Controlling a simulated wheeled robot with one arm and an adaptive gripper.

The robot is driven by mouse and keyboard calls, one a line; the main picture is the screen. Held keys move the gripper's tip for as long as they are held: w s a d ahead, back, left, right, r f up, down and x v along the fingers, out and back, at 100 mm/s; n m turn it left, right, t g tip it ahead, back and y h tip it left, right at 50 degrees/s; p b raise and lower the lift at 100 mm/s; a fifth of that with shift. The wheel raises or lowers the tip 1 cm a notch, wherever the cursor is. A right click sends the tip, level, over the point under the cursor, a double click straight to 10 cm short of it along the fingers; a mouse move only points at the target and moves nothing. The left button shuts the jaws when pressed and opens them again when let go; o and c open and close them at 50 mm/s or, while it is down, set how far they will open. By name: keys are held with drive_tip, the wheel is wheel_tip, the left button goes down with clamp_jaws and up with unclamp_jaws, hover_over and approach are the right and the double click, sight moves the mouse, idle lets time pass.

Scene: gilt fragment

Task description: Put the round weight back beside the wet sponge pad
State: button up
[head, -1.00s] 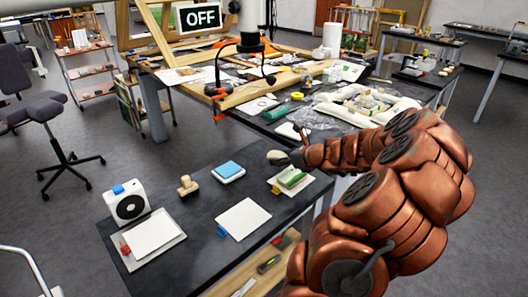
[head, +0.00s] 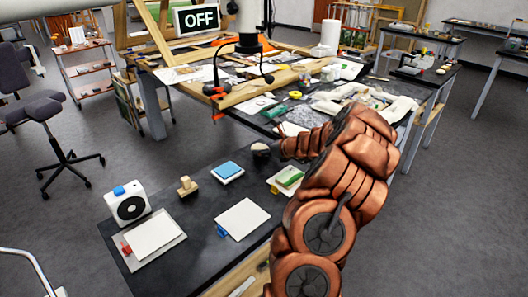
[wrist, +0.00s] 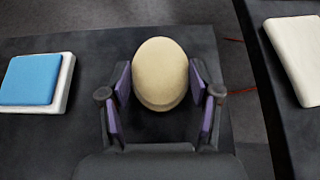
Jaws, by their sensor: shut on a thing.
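The round weight (wrist: 160,66) is a smooth cream oval in the wrist view, between the purple-padded fingers of my gripper (wrist: 160,84), which is shut on it. In the head view the weight (head: 260,149) is a small pale shape at my gripper (head: 271,148), near the far edge of the dark bench. A blue pad in a white tray (head: 228,172), which looks like the sponge pad, lies to the left of the weight and nearer. It also shows at the left of the wrist view (wrist: 30,80), apart from the weight. Whether the weight touches the bench is unclear.
On the dark bench (head: 190,225) are a wooden stamp (head: 187,186), a white boxed device (head: 127,203), a white sheet (head: 242,219), a board with paper (head: 152,237) and a green block (head: 289,176). A cluttered table (head: 260,120) stands behind, across a gap.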

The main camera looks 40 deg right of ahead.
drive_tip(key=shift+f, duration=0.5)
drive_tip(key=shift+f, duration=0.15)
drive_tip(key=o, duration=1.6)
drive_tip(key=shift+s+r, duration=0.25)
drive_tip(key=v, duration=1.1)
drive_tip(key=shift+s+r+b, duration=0.1)
drive_tip(key=shift+s+b, duration=0.15)
drive_tip(key=shift+b, duration=0.1)
